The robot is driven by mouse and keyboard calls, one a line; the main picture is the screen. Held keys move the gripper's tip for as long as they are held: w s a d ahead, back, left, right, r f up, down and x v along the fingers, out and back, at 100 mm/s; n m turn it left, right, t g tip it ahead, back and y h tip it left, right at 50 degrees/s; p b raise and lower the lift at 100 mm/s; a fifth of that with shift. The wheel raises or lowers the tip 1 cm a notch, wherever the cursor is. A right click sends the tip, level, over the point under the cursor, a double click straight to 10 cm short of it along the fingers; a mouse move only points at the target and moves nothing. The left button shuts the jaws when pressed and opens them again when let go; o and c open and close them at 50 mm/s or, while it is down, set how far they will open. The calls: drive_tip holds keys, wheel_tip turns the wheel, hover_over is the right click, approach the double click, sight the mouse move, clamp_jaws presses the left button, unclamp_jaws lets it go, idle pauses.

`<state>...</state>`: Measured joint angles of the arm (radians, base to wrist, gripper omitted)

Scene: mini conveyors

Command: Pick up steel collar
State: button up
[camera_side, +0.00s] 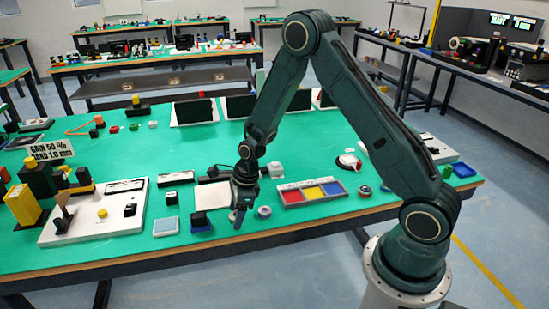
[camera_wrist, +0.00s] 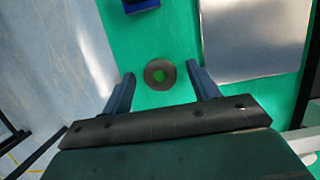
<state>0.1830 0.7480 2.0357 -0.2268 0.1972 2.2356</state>
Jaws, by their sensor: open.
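A dark grey ring, which looks like the steel collar (camera_wrist: 160,74), lies flat on the green table in the wrist view. Green table shows through its hole. My gripper (camera_side: 239,217) points down at the table near its front edge in the side view. Its fingers are open, one on each side of the ring in the wrist view, with a gap on both sides. The ring under the fingers is mostly hidden in the side view. Another grey ring (camera_side: 264,211) lies just right of my gripper there.
A tray with red, yellow and blue compartments (camera_side: 283,200) stands to the right. A grey plate (camera_wrist: 250,38) and a blue block (camera_wrist: 141,5) lie near the ring in the wrist view. The table's front edge is close. More rings (camera_side: 365,191) lie farther right.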

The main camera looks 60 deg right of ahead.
drive_tip(key=shift+c, duration=0.4)
drive_tip(key=c, duration=1)
drive_tip(key=shift+r, duration=0.25)
wheel_tip(320, 180, up, 20)
drive_tip(key=shift+f, duration=0.2)
